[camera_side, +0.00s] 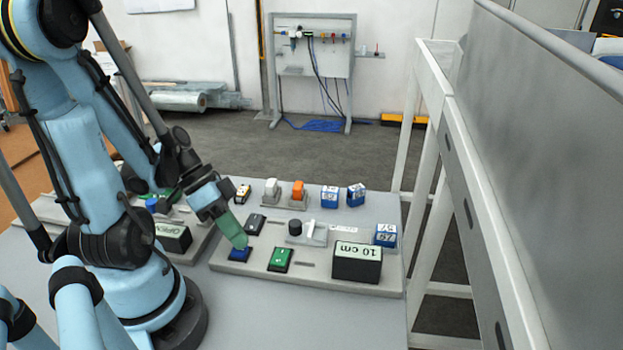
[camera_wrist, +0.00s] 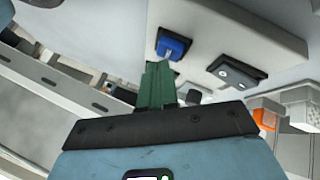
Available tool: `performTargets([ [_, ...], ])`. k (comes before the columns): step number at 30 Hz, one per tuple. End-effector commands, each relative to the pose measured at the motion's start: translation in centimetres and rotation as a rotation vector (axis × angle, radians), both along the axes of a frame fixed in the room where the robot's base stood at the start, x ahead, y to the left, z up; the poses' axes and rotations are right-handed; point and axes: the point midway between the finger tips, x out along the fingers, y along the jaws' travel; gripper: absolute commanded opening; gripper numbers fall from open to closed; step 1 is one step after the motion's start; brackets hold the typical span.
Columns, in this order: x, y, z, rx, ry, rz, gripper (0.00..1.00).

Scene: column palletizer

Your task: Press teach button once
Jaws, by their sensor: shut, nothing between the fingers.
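A blue button (camera_side: 239,254) on a dark base sits at the front left corner of the grey control panel (camera_side: 330,285). A green button (camera_side: 281,258) and a black button (camera_side: 255,223) sit near it. No label reading "teach" is legible. My gripper (camera_side: 242,244) has green fingers, shut and empty, pointing down with the tips right at the blue button in the side view. In the wrist view the fingertips (camera_wrist: 158,66) lie close beside the blue button (camera_wrist: 173,45). I cannot tell whether they touch it.
A black block marked 10 cm (camera_side: 357,264) stands at the panel's front right. A knob (camera_side: 294,227), an orange switch (camera_side: 298,190), a white switch (camera_side: 271,189) and blue numbered blocks (camera_side: 330,196) stand farther back. A second panel with a black block (camera_side: 172,239) lies left.

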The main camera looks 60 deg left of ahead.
Motion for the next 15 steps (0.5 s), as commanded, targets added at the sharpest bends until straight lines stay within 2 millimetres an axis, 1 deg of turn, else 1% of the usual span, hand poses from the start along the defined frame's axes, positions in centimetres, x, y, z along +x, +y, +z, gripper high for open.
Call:
performTargets([
  [15, 0.02, 0.01, -0.54, 0.000, 0.000, 0.000, 0.00],
])
